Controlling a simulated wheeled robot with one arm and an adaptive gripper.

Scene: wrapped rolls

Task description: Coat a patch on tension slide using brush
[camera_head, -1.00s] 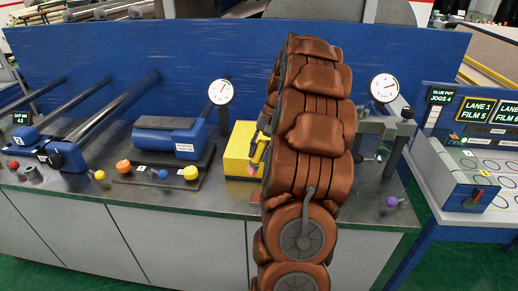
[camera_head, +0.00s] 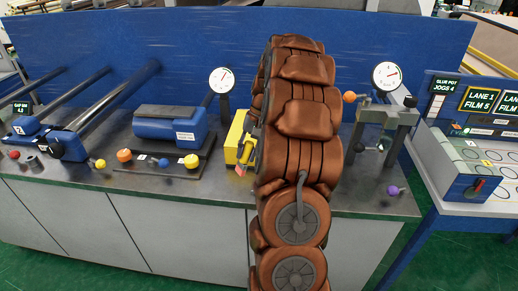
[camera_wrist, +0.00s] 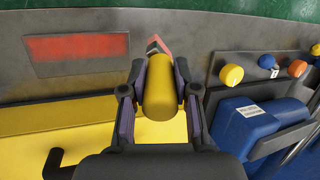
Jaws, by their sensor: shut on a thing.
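My gripper (camera_wrist: 160,100) is shut on the brush, whose yellow handle (camera_wrist: 159,95) stands between the fingers in the wrist view. Its far end shows a grey and reddish tip (camera_wrist: 154,42) over the grey bench. In the head view the brush (camera_head: 249,151) shows just left of my brown arm, which hides most of my gripper. A red rectangular patch (camera_wrist: 77,50) lies on a grey surface left of the tip, apart from it in the picture. A blue block (camera_wrist: 258,126) with a white label is at right; it also shows in the head view (camera_head: 168,124). I cannot read which part is the tension slide.
A yellow box (camera_head: 234,137) with a dark handle (camera_wrist: 54,163) stands close to my gripper. Yellow (camera_wrist: 231,75), blue and orange knobs line the blue block's base. Dial gauges (camera_head: 221,80) rise behind. A stand (camera_head: 384,117) occupies the bench's right end.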

